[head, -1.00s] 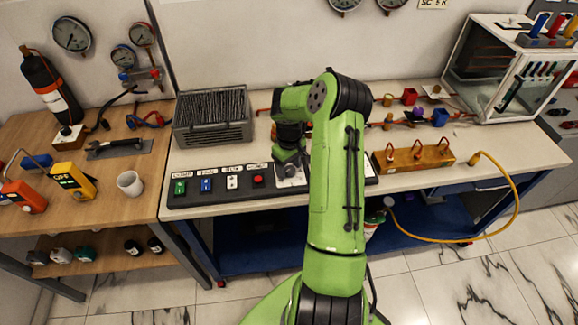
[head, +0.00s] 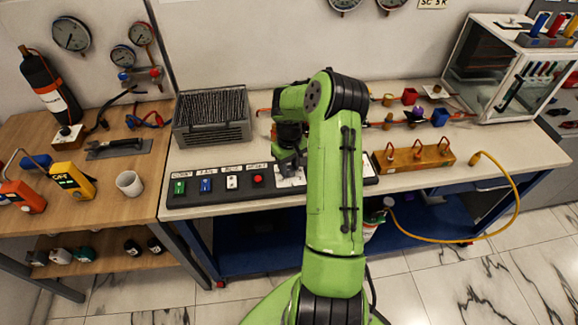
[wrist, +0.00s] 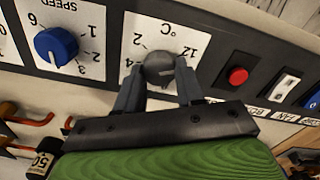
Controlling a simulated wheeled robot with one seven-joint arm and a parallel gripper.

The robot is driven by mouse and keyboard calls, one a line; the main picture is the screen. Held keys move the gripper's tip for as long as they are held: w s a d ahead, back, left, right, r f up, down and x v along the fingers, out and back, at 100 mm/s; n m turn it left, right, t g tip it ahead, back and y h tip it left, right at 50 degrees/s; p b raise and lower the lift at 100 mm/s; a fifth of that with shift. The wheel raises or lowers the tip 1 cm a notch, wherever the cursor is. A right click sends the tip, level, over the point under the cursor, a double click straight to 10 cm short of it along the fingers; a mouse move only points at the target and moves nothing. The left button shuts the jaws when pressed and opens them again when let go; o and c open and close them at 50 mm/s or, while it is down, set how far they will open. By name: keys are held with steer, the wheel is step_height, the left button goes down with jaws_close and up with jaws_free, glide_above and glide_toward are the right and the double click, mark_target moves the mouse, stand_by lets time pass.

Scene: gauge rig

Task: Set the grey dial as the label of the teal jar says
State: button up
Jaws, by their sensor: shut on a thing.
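The grey dial (wrist: 158,68) shows in the wrist view on a white plate (wrist: 143,32) marked °C, with numbers around the knob. My gripper (wrist: 158,82) is shut on the dial, one finger on each side. In the head view my gripper (head: 289,166) is over the black panel, and it and my arm mostly hide the dial and its plate. A small greenish jar (head: 84,254) lies on the lower shelf at the left; I cannot tell whether it is the teal jar, and no label on it is readable.
A blue SPEED knob (wrist: 56,46) is beside the dial. On its other side are a red button (wrist: 237,76) and several switches. A grey ribbed box (head: 212,122) stands behind the panel. A wooden block with hooks (head: 414,157) is to the right.

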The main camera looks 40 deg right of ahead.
steer(key=m+b, duration=0.1)
steer(key=m, duration=0.3)
steer(key=shift+d+m, duration=0.1)
steer(key=shift+m, duration=0.2)
steer(key=m, duration=0.4)
steer(key=shift+m+b, duration=0.3)
steer(key=shift+b, duration=0.1)
steer(key=m+b, duration=0.1)
steer(key=m, duration=0.3)
steer(key=shift+s, duration=0.1)
steer(key=shift+m+b, duration=0.3)
steer(key=shift+m, duration=2)
steer(key=o, duration=1)
steer(key=shift+o, duration=0.2)
